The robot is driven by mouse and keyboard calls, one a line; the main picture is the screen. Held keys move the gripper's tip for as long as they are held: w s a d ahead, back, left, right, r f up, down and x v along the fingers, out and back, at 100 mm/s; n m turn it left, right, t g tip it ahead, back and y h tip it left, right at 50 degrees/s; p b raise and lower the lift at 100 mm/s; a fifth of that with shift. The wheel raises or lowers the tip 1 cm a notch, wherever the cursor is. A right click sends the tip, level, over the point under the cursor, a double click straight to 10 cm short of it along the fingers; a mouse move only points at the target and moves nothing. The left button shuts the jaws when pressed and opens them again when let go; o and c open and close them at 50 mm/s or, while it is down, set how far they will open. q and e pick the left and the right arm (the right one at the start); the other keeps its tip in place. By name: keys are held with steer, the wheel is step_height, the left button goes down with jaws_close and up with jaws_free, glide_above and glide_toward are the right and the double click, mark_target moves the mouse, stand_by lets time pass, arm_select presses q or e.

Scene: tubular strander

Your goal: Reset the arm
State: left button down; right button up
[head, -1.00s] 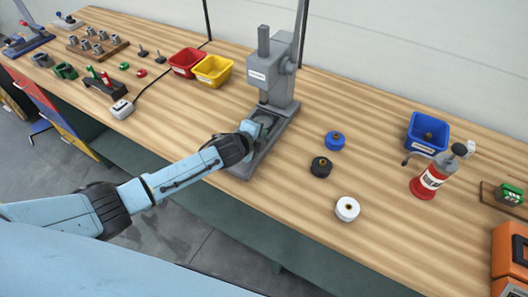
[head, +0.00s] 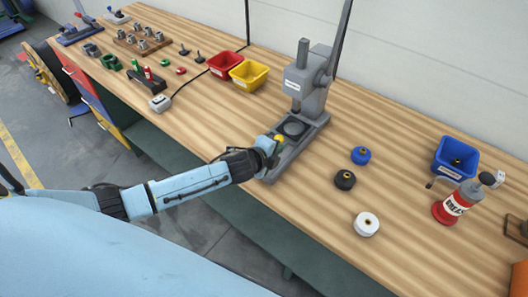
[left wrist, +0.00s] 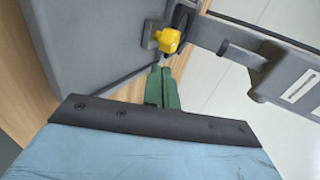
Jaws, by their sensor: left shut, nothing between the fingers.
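My left arm reaches in from the left in the head view. Its gripper (head: 272,148) is at the front left edge of the grey press's base (head: 287,160), below the press head (head: 301,82). In the left wrist view the green fingers (left wrist: 162,87) are closed together, with nothing between them. A yellow knob-like part (left wrist: 168,40) lies just beyond the fingertips, by the press's grey metal; whether they touch is unclear. My right gripper is not in view.
Right of the press are blue (head: 361,155), black (head: 345,180) and white (head: 367,224) spools. A blue bin (head: 440,168) and a red bottle (head: 447,211) stand farther right. Red (head: 222,66) and yellow (head: 246,76) bins stand left of the press.

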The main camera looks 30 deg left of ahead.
arm_select(q)
steer(key=v, duration=0.6)
